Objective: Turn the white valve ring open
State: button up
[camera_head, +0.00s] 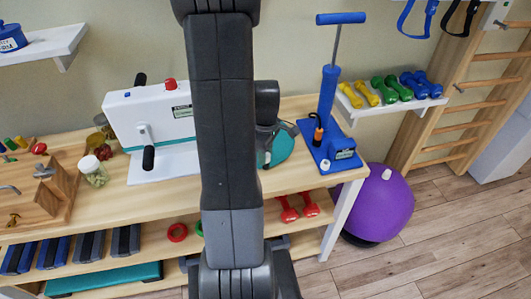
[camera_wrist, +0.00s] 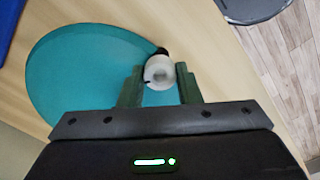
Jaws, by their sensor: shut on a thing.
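The white valve ring (camera_wrist: 159,71) shows in the wrist view, between the two fingers of my gripper (camera_wrist: 160,85). My gripper is shut on the ring, with one finger on each side of it. The ring sits at the edge of a round teal disc (camera_wrist: 90,65) on the wooden table. In the head view my arm hides the ring, and only part of the teal disc (camera_head: 283,147) shows to the right of the arm.
A blue pump (camera_head: 329,100) stands right of my gripper on the table (camera_head: 300,180). A white machine with black handles (camera_head: 150,115) stands to the left. A purple ball (camera_head: 380,205) rests on the floor at right. Dumbbells lie on a wall shelf (camera_head: 390,105).

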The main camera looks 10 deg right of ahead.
dwell(0.3)
jog(key=o, duration=0.7)
notch_tip(320, 180, up, 14)
jog(key=shift+f, duration=0.1)
